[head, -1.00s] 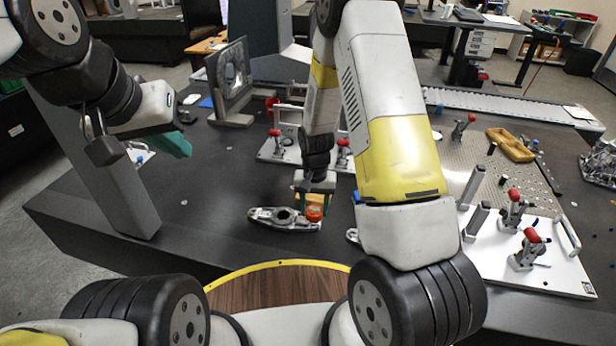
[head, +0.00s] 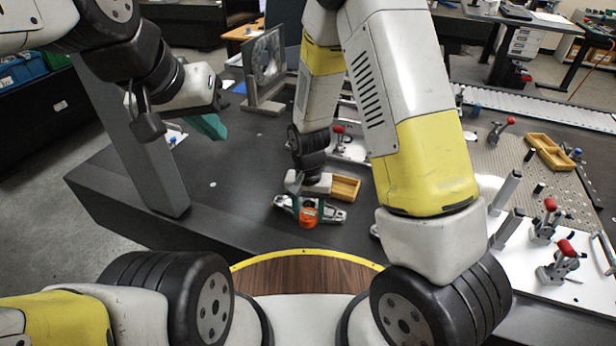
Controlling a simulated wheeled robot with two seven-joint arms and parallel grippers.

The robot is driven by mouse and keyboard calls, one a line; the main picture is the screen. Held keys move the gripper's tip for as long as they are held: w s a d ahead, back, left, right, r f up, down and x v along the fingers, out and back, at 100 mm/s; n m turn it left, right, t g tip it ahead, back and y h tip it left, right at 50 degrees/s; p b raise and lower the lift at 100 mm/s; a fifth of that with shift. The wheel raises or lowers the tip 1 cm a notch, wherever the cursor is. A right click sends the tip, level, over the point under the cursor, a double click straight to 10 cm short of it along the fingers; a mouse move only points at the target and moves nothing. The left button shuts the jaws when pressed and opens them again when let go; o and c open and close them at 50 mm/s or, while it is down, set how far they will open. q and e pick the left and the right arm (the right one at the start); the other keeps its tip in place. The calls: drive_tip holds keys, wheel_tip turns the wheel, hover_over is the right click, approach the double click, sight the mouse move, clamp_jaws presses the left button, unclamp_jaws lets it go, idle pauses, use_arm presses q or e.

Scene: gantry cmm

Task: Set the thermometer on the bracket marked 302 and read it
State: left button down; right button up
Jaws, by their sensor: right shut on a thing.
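My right gripper (head: 310,205) is over the middle of a silver metal casting (head: 333,213) on the dark table. It is shut on an orange-red round thing, probably the thermometer (head: 309,217), with teal fingers beside it. The thing overlaps the casting in the picture; I cannot tell whether it touches it. The casting may be a bracket, but no number is readable on it. A second metal piece (head: 375,231) is mostly hidden by my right arm. My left gripper (head: 206,126) hangs at the left above the table, its teal fingers seen from the side with nothing visible in them.
A small wooden tray (head: 346,187) stands just behind the casting. Another wooden tray (head: 549,152) is on the perforated plate at the right. Red-handled clamps (head: 549,220) stand on a white plate at the right. A dark upright panel (head: 264,62) stands behind. The table left of the casting is clear.

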drive_tip(key=shift+w+d+f, duration=0.1)
drive_tip(key=shift+w+f, duration=0.65)
drive_tip(key=shift+w, duration=1.05)
drive_tip(key=shift+w+f, duration=0.75)
drive_tip(key=shift+w, duration=1)
drive_tip(key=shift+w+d+f, duration=0.1)
drive_tip(key=shift+w+f, duration=0.65)
drive_tip(key=shift+w, duration=1.05)
drive_tip(key=shift+f, duration=0.1)
drive_tip(key=o, duration=1.4)
